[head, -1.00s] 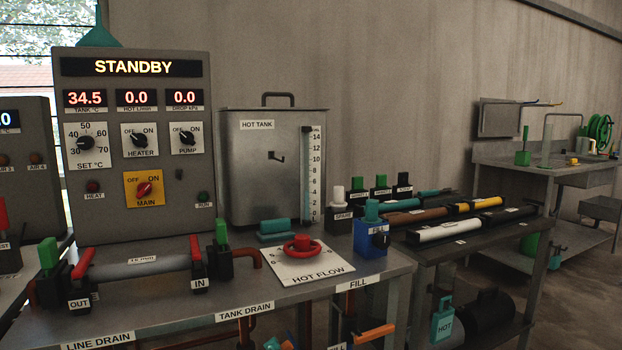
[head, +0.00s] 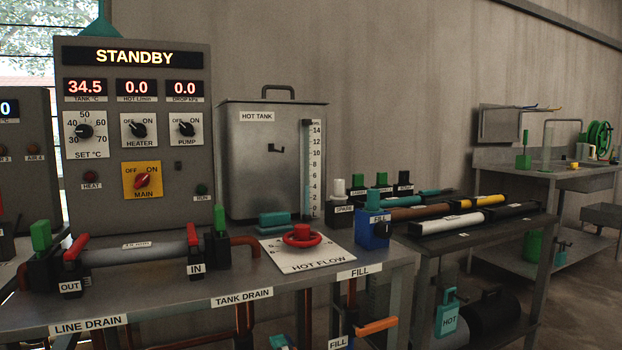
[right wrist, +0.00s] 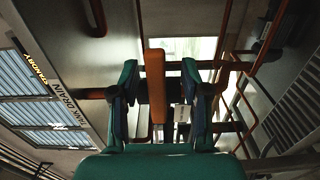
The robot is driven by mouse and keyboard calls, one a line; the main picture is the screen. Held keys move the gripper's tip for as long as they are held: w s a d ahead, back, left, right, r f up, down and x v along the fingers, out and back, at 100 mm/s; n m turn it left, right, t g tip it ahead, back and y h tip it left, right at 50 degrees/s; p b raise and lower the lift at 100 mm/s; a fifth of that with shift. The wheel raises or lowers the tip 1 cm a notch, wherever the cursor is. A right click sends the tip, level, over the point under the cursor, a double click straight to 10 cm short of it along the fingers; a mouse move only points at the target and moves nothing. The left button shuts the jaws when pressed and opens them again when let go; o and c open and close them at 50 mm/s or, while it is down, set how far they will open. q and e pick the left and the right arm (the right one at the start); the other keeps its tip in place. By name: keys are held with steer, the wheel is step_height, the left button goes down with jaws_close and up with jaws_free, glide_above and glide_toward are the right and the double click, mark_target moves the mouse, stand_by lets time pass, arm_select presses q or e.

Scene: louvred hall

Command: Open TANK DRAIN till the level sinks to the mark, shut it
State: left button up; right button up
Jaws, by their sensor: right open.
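The TANK DRAIN label (head: 242,298) is on the bench's front edge, and it also shows at the left in the right wrist view (right wrist: 68,104). In that view an orange lever (right wrist: 155,85) lies between the teal fingers of my right gripper (right wrist: 163,80). The gripper is open, with visible gaps beside the lever. The steel HOT TANK (head: 262,165) stands on the bench with an upright level scale (head: 315,170) at its right side. The liquid level and the mark are too small to tell. My left gripper is not in view.
The panel (head: 134,57) reads STANDBY and 34.5. A red HOT FLOW wheel (head: 302,234) and a blue FILL block (head: 373,230) are on the bench. Another orange lever (head: 376,326) is below, beside a FILL label. Pipes run around the gripper in the right wrist view.

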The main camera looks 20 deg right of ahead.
steer(key=shift+s, duration=0.1)
steer(key=s, duration=0.6)
steer(key=shift+s+d, duration=0.15)
steer(key=shift+s, duration=0.25)
steer(key=shift+r, duration=0.1)
step_height(320, 180, up, 10)
stand_by(0.3)
stand_by(1.9)
